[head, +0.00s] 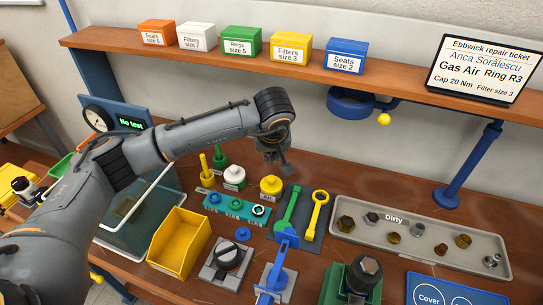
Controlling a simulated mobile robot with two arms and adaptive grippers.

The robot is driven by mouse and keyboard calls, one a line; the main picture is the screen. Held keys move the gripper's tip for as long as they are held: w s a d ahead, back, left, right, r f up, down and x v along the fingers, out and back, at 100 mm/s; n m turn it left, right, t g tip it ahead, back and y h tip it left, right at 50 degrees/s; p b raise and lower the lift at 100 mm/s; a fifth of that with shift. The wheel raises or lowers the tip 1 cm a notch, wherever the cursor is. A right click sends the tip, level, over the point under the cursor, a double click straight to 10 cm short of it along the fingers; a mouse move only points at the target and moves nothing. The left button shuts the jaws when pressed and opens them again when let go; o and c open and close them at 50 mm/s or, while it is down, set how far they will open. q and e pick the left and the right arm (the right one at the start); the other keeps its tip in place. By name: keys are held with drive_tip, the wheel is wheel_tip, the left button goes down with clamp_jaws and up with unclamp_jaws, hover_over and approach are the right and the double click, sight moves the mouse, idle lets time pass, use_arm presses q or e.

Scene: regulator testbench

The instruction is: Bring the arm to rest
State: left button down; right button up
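My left arm comes in from the left and reaches over the bench. Its wrist bends down, and the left gripper (277,160) hangs above the bench, behind the yellow-capped pot (271,186) in the picture. The gripper is small and dark here, and I cannot tell whether its fingers are open or shut. I see nothing clearly held in it. My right gripper is not in view.
Below the gripper are a teal rack (236,207), green and yellow wrenches (317,213) and a yellow bin (180,238). A "Dirty" tray (375,240) with several parts lies right. A shelf (400,88) with labelled boxes runs behind; a glass-walled tank (125,235) stands left.

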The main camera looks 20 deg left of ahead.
sight(272, 178)
use_arm(q)
drive_tip(key=shift+f, duration=0.15)
idle(0.8)
drive_tip(key=shift+f+b, duration=2.45)
drive_tip(key=shift+f, duration=0.1)
drive_tip(key=shift+r, duration=0.1)
wheel_tip(272, 178, up, 7)
drive_tip(key=p, duration=0.3)
idle(0.4)
